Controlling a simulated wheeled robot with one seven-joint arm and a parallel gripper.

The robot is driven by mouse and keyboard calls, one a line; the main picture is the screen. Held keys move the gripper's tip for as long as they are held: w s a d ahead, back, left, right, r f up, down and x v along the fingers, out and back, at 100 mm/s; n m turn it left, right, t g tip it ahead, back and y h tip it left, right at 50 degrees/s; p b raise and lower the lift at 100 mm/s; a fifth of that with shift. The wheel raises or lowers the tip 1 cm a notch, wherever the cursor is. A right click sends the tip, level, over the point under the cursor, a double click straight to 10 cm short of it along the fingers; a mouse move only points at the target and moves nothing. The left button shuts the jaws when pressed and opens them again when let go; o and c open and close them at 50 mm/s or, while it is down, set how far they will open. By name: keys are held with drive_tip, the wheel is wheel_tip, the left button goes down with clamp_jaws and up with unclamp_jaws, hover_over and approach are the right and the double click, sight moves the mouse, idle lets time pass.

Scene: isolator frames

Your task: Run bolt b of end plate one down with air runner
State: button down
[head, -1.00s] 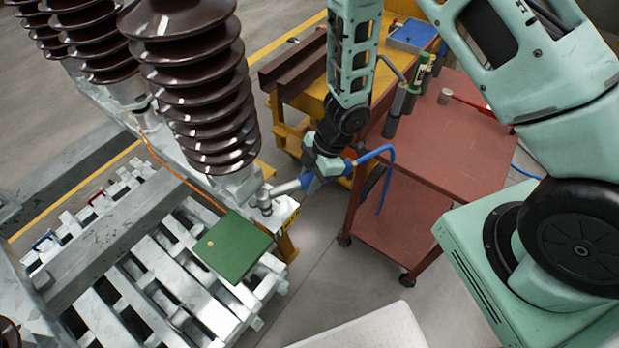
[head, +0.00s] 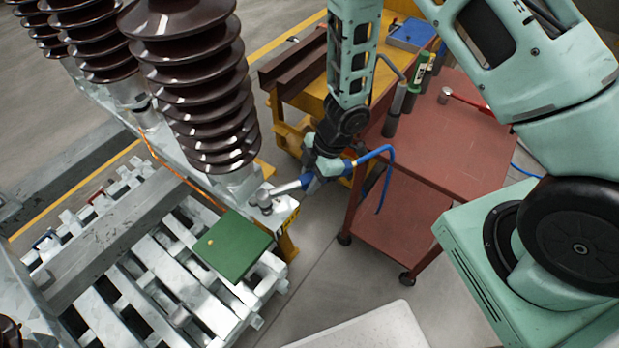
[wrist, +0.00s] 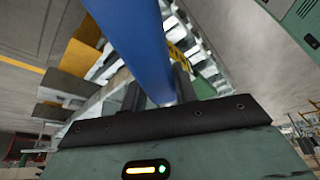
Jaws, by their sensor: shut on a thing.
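My gripper (head: 318,176) is shut on the air runner (head: 289,188), whose blue body and blue hose show at its jaws. The runner's grey head reaches left to the end plate (head: 284,209), a pale metal plate below the nearest brown insulator. The head is at a bolt (head: 263,196) on that plate; I cannot tell whether it is seated on it or which bolt it is. In the wrist view, the blue runner body (wrist: 140,45) runs up between the jaws (wrist: 160,98) and hides the bolt.
A green plate (head: 233,246) lies on the pale slatted frame just in front of the end plate. Ribbed brown insulators (head: 190,75) stand close on the left. A red cart (head: 455,150) with tools stands to the right, before a yellow cart (head: 310,92).

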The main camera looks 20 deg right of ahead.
drive_tip(key=shift+f+b, duration=0.55)
drive_tip(key=shift+f, duration=0.25)
drive_tip(key=shift+f+p, duration=0.4)
idle(2.5)
drive_tip(key=shift+r+p, duration=3.5)
drive_tip(key=shift+p, duration=0.05)
